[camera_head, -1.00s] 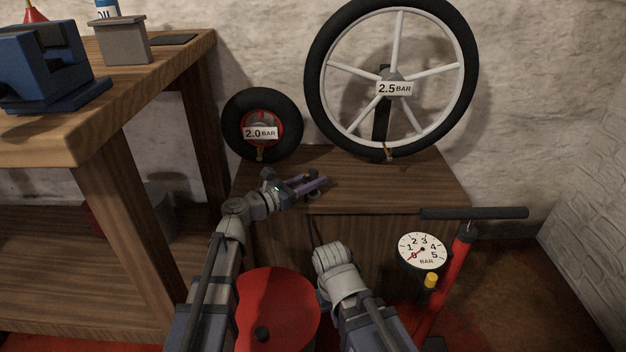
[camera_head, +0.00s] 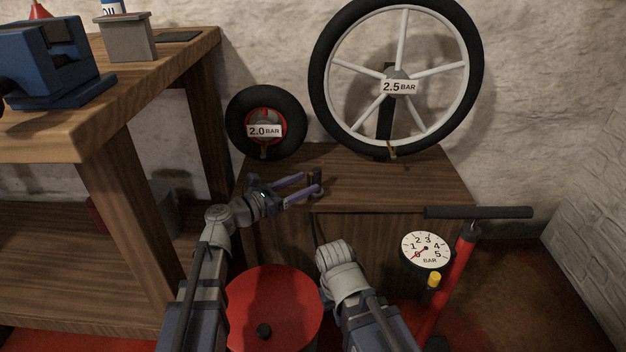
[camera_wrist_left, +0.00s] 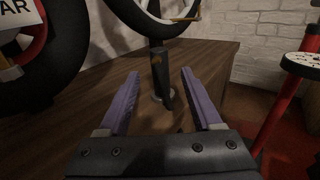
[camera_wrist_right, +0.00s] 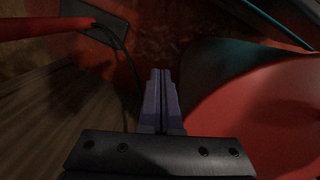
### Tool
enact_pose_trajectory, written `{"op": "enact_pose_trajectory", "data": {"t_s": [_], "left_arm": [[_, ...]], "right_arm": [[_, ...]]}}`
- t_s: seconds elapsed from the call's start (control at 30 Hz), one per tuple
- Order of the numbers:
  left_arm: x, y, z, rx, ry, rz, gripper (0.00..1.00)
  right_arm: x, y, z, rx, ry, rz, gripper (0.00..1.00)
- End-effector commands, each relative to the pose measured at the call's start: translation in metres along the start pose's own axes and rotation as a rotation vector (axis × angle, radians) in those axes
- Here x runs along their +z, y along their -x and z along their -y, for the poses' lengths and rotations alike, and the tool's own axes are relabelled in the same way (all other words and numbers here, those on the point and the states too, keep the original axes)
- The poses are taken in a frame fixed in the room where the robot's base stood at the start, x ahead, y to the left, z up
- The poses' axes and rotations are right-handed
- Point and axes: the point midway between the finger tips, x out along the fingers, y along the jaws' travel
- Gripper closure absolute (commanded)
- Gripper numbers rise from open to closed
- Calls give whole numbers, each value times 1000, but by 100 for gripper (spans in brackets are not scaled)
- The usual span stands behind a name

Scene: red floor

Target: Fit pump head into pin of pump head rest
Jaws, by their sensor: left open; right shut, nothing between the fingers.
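A small dark upright piece, the pump head with its rest (camera_head: 317,184), stands near the front edge of the low wooden cabinet. In the left wrist view the dark upright (camera_wrist_left: 161,75) stands on a small round base, with a brownish bit near its top. I cannot tell head and pin apart or whether the head sits on the pin. My left gripper (camera_head: 311,184) is open, its purple fingers pointing at the piece, which shows between and beyond the fingertips. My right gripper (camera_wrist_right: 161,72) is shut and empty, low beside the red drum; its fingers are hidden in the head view.
The pump's dark hose (camera_head: 314,228) hangs down the cabinet front. The red pump (camera_head: 449,272) with its gauge (camera_head: 426,250) stands right. A small wheel (camera_head: 266,122) and a large wheel (camera_head: 395,80) stand behind. A red drum (camera_head: 273,305) is below; the workbench (camera_head: 140,115) is left.

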Motion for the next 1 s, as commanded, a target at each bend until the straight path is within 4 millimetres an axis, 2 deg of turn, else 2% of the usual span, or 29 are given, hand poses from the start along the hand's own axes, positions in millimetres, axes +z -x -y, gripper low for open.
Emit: {"op": "enact_pose_trajectory", "data": {"t_s": [0.1, 0.3, 0.9, 1.0], "left_arm": [[0, 18, 1, 2, 0, 0, 34], [0, 29, 0, 0, 0, 0, 34], [0, 30, 0, -1, 0, 0, 34], [6, 30, 0, -1, 0, 0, 34]], "right_arm": [[0, 0, 0, 0, 0, 0, 100], [0, 0, 0, 0, 0, 0, 100], [0, 0, 0, 0, 0, 0, 100], [0, 6, -1, 0, 0, 0, 100]]}}
